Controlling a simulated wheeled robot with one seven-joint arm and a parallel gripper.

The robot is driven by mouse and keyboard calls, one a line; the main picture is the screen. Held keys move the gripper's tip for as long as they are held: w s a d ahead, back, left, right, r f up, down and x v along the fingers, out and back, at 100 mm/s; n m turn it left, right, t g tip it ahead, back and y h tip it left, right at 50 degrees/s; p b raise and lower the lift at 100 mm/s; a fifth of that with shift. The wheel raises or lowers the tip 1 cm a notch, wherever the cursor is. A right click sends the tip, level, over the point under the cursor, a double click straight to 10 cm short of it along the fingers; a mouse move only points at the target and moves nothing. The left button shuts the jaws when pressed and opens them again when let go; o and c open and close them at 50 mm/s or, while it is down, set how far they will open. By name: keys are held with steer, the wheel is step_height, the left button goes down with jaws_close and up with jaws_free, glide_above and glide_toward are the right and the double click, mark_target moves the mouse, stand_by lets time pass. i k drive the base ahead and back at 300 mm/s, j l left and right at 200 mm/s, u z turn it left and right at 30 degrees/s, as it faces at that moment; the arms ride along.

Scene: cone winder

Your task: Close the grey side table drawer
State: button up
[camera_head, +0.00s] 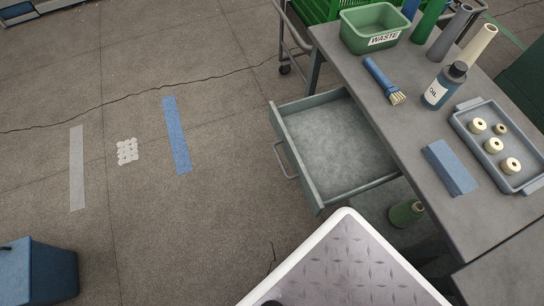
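The grey side table (440,215) stands at the right. Its grey drawer (296,150) is pulled far out to the left from under the tabletop and looks empty. A bar handle (285,162) is on the drawer's left-facing front. The drawer's right end is hidden under the tabletop. My gripper is not in view, so its state does not show.
A blue box (38,270) stands lower left. Floor left of the drawer is clear.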

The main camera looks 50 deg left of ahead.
mark_target(335, 155)
steer(key=u, duration=1.7)
